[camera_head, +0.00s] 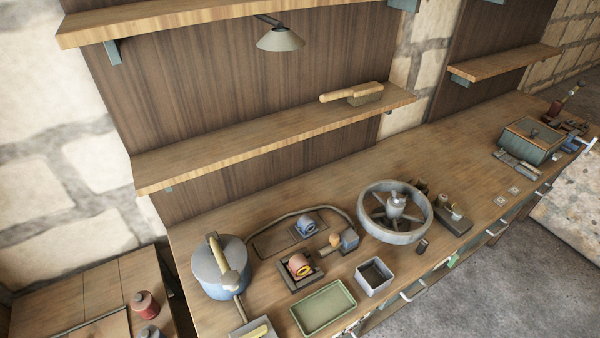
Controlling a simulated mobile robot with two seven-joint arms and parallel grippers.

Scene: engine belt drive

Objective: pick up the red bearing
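The red bearing (300,265) is a small reddish housing with an orange ring in its front. It sits in a dark square holder (311,280) on the wooden workbench, left of the middle. Neither of my grippers is in view, so nothing is seen touching the bearing. A similar blue bearing (306,227) sits behind it on a flat plate.
A green tray (322,308) and a grey square bin (374,277) stand in front. A large spoked wheel (364,230) stands to the right, a blue drum (222,284) to the left. A shelf (250,137) overhangs the back.

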